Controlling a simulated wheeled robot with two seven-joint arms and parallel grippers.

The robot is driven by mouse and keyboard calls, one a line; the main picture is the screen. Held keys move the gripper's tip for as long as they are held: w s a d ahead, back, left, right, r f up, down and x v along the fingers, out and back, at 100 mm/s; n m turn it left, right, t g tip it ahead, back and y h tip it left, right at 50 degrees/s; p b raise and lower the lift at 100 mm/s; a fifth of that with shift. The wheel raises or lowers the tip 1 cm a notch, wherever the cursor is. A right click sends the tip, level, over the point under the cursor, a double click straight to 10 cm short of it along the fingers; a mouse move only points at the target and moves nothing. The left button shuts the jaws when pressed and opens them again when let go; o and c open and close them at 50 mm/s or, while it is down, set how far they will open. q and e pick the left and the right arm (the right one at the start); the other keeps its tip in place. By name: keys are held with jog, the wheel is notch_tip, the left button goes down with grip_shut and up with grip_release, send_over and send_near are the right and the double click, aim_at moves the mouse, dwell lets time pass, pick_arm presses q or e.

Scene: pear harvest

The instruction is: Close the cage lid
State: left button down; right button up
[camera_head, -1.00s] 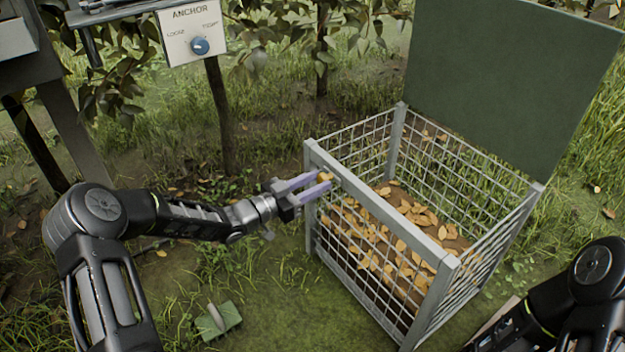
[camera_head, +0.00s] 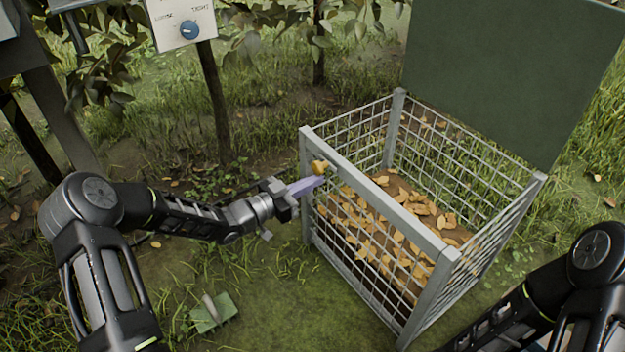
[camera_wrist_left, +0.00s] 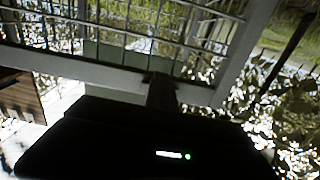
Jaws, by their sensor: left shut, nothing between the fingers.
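The wire cage (camera_head: 420,222) stands right of centre with a grey metal frame. Its dark green lid (camera_head: 510,75) stands raised at the back, so the cage is open on top. A small orange-yellow piece (camera_head: 319,166) sits at the near left top rail. My left gripper (camera_head: 318,181) is shut and empty, its purple fingers close beside that rail just below the orange piece; I cannot tell if they touch. The left wrist view shows the cage's bar (camera_wrist_left: 110,78) and mesh close ahead of the dark gripper. My right gripper is outside the frame.
Brown leaves and dark soil lie inside the cage (camera_head: 400,225). A sign with a blue knob (camera_head: 189,30) stands on a post at upper left. A small green tool (camera_head: 212,312) lies on the grass.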

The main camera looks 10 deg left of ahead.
pick_arm(q)
jog(key=shift+w+r, duration=0.1)
jog(key=shift+r, duration=0.15)
dwell(0.5)
jog(key=c, duration=2.1)
grip_release()
jog(key=shift+c, duration=0.2)
jog(key=o, duration=1.1)
jog(key=shift+a+r, duration=0.1)
jog(key=shift+o, duration=0.2)
jog(key=p+v, duration=0.2)
jog(key=v, duration=0.5)
jog(key=shift+s+a, duration=0.25)
jog(key=shift+s, duration=0.05)
